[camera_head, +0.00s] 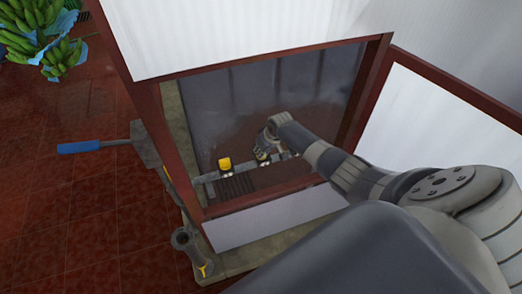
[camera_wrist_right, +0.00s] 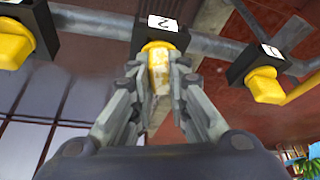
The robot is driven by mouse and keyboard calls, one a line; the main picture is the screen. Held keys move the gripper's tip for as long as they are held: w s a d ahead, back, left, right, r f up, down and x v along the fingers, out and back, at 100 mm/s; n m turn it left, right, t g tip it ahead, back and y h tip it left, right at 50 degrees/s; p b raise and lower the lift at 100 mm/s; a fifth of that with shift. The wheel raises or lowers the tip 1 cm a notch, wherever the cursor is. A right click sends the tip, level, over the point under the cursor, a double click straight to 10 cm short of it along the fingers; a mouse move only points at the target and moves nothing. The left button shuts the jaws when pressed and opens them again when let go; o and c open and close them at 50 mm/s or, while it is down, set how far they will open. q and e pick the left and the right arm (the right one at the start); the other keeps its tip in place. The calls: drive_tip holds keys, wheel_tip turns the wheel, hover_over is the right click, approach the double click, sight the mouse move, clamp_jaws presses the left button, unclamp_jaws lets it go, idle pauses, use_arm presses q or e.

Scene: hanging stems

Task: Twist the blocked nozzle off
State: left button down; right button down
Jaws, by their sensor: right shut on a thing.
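In the right wrist view a yellow nozzle (camera_wrist_right: 158,70) with pale, crusty patches hangs below a black block labelled 2 (camera_wrist_right: 160,32). My right gripper (camera_wrist_right: 158,78) is shut on this nozzle, with one finger on each side. Clean-looking yellow nozzles sit at the left (camera_wrist_right: 14,45) and right (camera_wrist_right: 265,86) of it; the right one's block is labelled 1 (camera_wrist_right: 272,51). In the head view my right gripper (camera_head: 263,152) is inside the walled bay, and the nozzle in it is hidden. One yellow nozzle (camera_head: 224,162) shows to its left. My left gripper is not in view.
A grey pipe (camera_wrist_right: 95,22) carries the blocks. Red-brown framed white panels (camera_head: 220,35) enclose the bay around my right arm. A blue-handled tool (camera_head: 80,146) and a grey pipe-like piece (camera_head: 187,240) are at the left. Green bananas (camera_head: 35,40) lie at top left; tiled floor is open below.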

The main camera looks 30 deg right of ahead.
drive_tip(key=shift+s+f, duration=0.25)
drive_tip(key=shift+s, duration=0.05)
drive_tip(key=shift+a+r+m+p, duration=0.1)
drive_tip(key=shift+m+p, duration=0.4)
drive_tip(key=shift+p, duration=0.15)
drive_tip(key=shift+m+h+p, duration=0.5)
drive_tip(key=shift+m, duration=0.2)
drive_tip(key=shift+m+p, duration=0.35)
drive_tip(key=shift+m, duration=0.25)
drive_tip(key=shift+m+h, duration=0.3)
drive_tip(key=shift+d, duration=0.4)
drive_tip(key=shift+w, duration=0.1)
